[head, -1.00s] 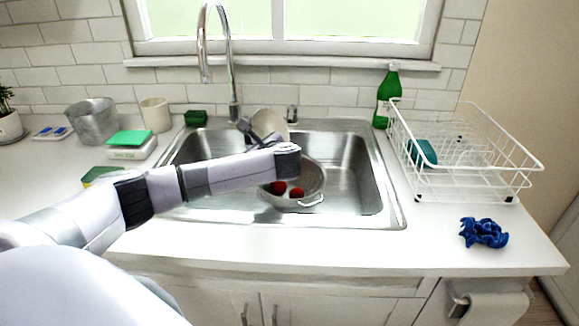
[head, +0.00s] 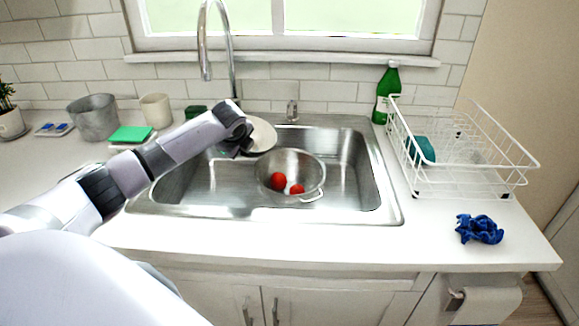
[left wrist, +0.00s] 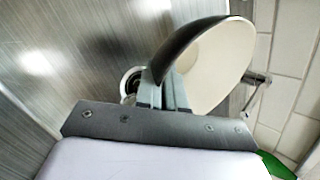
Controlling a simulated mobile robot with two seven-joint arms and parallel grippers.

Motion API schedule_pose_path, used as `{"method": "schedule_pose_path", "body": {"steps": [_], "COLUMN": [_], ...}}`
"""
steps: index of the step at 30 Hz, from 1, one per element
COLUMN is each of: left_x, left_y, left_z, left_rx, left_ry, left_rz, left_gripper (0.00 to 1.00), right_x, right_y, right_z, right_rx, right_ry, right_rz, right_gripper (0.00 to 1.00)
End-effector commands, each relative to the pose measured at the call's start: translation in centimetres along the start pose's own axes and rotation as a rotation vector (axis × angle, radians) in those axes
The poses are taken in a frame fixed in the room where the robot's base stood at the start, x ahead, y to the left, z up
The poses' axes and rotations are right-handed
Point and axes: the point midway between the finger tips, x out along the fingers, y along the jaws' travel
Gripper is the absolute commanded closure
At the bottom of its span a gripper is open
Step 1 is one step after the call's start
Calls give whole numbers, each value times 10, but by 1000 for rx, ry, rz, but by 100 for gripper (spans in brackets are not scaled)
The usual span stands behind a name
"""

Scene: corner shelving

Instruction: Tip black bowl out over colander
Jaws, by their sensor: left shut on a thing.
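The colander (head: 306,166) is a metal bowl with handles standing in the sink, with red round items (head: 279,180) inside. The black bowl (head: 263,136) shows its pale inside in the head view, just behind and left of the colander. In the left wrist view the bowl (left wrist: 218,64) is tilted on its side, dark outside and cream inside, and looks empty. My left gripper (head: 243,143) is shut on its rim; the fingers (left wrist: 163,92) show at the rim in the left wrist view. My right gripper is not in view.
The steel sink (head: 345,200) surrounds the colander, with a tall faucet (head: 231,60) behind. A white dish rack (head: 455,185), green bottle (head: 387,90) and blue cloth (head: 479,229) are at right. A metal pot (head: 94,120) and cup (head: 156,111) stand at left.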

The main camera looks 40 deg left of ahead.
Motion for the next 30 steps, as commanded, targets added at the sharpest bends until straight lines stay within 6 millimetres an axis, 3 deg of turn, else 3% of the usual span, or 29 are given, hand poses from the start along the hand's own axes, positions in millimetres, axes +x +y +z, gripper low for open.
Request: {"method": "schedule_pose_path", "body": {"steps": [9, 18, 30], "left_x": [4, 27, 31], "left_y": [-2, 11, 13], "left_z": [20, 22, 23], "left_rx": [-97, -160, -178], "left_ry": [158, 271, 306], "left_rz": [19, 37, 40], "left_gripper": [100, 100, 100], "right_x": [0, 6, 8], "right_y": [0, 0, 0], "right_z": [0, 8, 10], "right_rx": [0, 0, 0], "right_ry": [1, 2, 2], "right_rz": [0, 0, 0], "right_gripper": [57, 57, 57]}}
